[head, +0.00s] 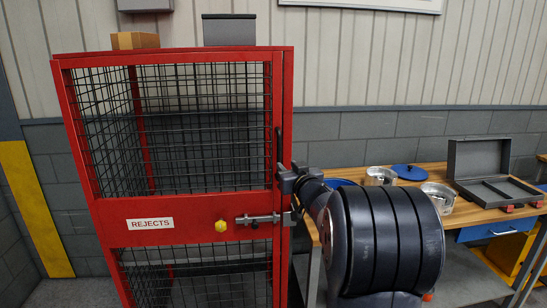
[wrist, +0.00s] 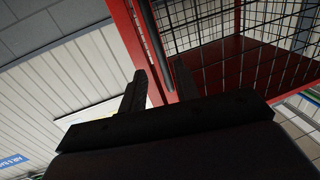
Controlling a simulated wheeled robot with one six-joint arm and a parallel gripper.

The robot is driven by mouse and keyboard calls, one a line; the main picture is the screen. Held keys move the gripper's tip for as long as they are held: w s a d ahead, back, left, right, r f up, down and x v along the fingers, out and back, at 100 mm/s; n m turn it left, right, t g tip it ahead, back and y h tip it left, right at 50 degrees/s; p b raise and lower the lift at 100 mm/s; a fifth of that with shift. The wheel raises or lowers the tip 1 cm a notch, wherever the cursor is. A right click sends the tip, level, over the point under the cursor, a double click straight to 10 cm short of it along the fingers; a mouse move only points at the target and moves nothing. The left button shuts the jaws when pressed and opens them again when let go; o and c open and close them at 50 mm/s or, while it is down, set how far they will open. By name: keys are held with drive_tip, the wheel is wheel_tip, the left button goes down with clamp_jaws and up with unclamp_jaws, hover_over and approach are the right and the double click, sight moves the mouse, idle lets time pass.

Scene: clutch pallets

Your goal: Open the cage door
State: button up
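The red cage (head: 181,228) stands at left in the head view, with a black mesh door that looks shut. A dark upright handle (head: 279,143) is at the door's right edge. A grey sliding bolt (head: 262,219) lies level below it, reaching toward the right post. My gripper (head: 287,178) is at the door's right edge, just below the handle and above the bolt. In the wrist view my gripper (wrist: 160,66) has its two dark fingers apart, with the red post (wrist: 128,42) beyond them. I cannot tell whether they touch anything.
A yellow knob (head: 221,226) and a REJECTS label (head: 150,223) are on the door's crossbar. A cardboard box (head: 135,40) and a grey box (head: 229,30) sit on top. At right, a wooden workbench (head: 455,222) holds metal pots, blue lids and an open grey case (head: 481,164).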

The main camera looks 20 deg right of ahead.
sight(280, 158)
drive_tip(key=w, duration=0.2)
drive_tip(key=w+p, duration=0.1)
drive_tip(key=w, duration=0.5)
drive_tip(key=shift+w+d+p, duration=0.25)
drive_tip(key=shift+d+p, duration=0.1)
drive_tip(key=shift+d, duration=0.05)
clamp_jaws()
